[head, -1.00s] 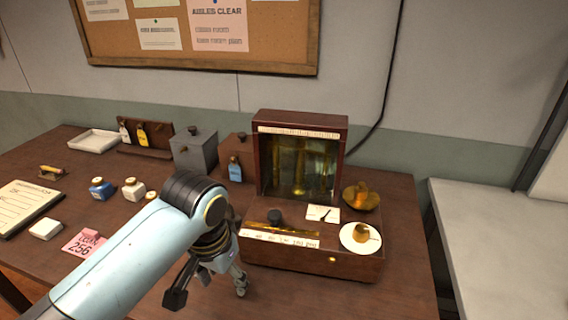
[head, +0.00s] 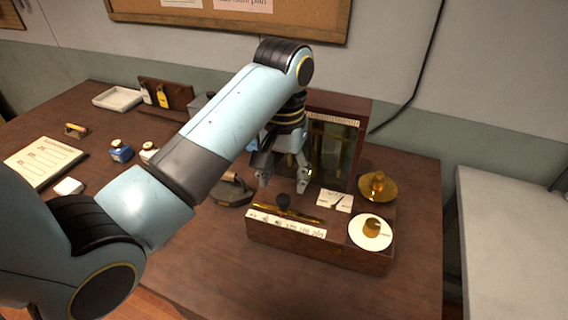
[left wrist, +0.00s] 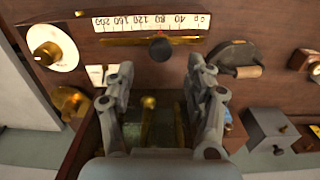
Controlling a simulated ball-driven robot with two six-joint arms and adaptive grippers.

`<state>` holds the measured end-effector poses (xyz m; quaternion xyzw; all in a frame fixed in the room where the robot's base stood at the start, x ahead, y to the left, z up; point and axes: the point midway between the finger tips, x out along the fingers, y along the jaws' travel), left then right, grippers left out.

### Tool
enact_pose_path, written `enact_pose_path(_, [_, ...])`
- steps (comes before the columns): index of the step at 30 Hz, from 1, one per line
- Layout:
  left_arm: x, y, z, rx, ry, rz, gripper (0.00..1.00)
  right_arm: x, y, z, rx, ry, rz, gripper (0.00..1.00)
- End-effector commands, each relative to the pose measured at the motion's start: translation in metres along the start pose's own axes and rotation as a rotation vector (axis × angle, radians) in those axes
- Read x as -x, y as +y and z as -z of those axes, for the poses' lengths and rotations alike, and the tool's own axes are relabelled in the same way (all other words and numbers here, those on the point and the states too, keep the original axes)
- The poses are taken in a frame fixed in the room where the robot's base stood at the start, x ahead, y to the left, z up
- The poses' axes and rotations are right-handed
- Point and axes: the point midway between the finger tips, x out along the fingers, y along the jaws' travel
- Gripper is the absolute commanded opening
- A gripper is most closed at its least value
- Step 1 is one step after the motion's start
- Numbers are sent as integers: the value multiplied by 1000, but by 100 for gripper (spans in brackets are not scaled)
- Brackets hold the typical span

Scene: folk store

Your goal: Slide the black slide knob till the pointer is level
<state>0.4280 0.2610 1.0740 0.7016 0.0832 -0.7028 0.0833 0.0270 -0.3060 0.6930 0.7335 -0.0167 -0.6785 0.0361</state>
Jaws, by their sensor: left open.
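The black slide knob (head: 283,199) sits on the brass rail of the wooden instrument, above the number strip (head: 287,223). In the left wrist view the knob (left wrist: 160,48) stands near the middle of the strip, beside the 80. The pointer (head: 337,201) is a dark needle on a white card right of the knob; it looks tilted. In the left wrist view a finger partly hides the card. My left gripper (head: 284,184) is open and empty, above and just behind the knob, fingers pointing down. Its fingers (left wrist: 160,72) straddle the knob's line without touching it. My right gripper is out of view.
A glass-fronted wooden case (head: 333,150) rises close behind my gripper. A brass pan (head: 377,187) and a white dial (head: 371,232) with a brass weight are to the right. A dark iron-like object (head: 232,190) lies left of the instrument. The table front is clear.

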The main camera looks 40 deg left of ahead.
Motion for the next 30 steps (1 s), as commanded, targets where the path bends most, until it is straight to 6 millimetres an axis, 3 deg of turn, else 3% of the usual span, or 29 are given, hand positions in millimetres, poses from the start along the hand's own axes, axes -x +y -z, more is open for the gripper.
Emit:
enact_pose_path(6, [-23,0,-1,0,-3,0,54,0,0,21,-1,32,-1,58])
enact_pose_path(17, [-59,0,-1,0,-2,0,54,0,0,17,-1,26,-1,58])
enact_pose_path(28, [-59,0,-1,0,0,0,54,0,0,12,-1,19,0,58])
enact_pose_path(30, [-59,0,-1,0,0,0,45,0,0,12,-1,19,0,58])
